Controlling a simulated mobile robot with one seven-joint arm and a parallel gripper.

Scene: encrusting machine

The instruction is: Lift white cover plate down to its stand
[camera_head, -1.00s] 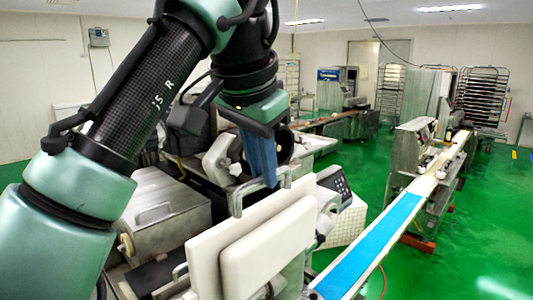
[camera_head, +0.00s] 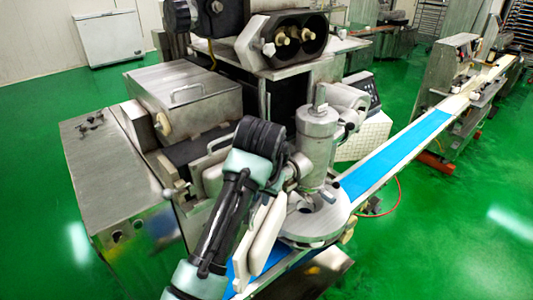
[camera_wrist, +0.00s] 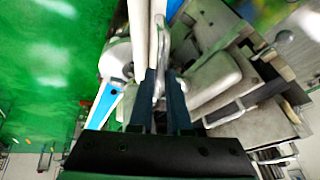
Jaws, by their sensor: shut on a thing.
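The white cover plate (camera_head: 262,232) hangs nearly edge-on in the head view, just right of my forearm and low in front of the machine. In the wrist view the plate (camera_wrist: 138,42) shows as pale upright slabs just left of my fingers. My gripper (camera_wrist: 163,80) is shut on the plate's silver bar handle (camera_wrist: 159,45). In the head view my arm hides the fingers and part of the plate. I cannot make out the stand with certainty, or whether the plate touches anything below.
A grey metal cylinder unit (camera_head: 318,150) with a round base stands close right of the plate. The blue conveyor belt (camera_head: 395,158) runs beyond it. A steel cabinet (camera_head: 115,180) is at left, and an off-white block (camera_head: 212,178) sits close left of my arm. Green floor lies open at right.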

